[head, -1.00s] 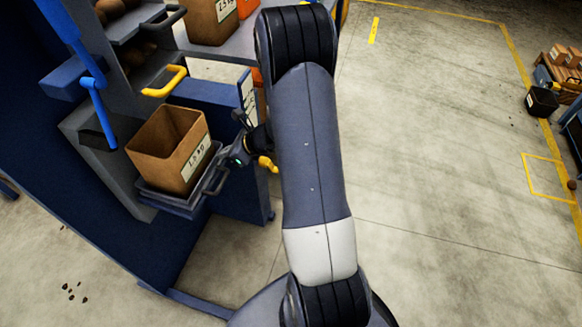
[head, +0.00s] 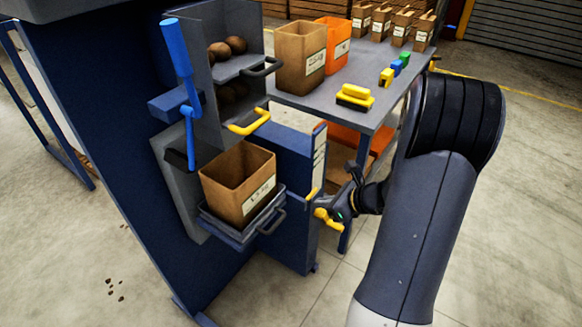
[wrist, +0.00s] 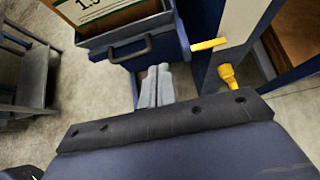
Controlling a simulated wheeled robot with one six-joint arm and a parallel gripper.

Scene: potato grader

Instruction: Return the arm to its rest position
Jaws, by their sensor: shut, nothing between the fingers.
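My arm rises on the right of the head view and bends at a black joint. My gripper (head: 328,203) is out to the right of the box shelf, with clear space between it and the shelf handle. In the wrist view my gripper (wrist: 155,75) shows two pale fingers side by side, shut and empty, above the floor. Small yellow parts sit close to the gripper in the head view; which of them lie behind it is hard to tell.
An open cardboard box (head: 238,190) stands on the grader's handled shelf (head: 240,231). A yellow handle (head: 249,121) and blue lever (head: 178,48) are above. A grey table (head: 368,62) with boxes stands behind. The floor at lower right is open.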

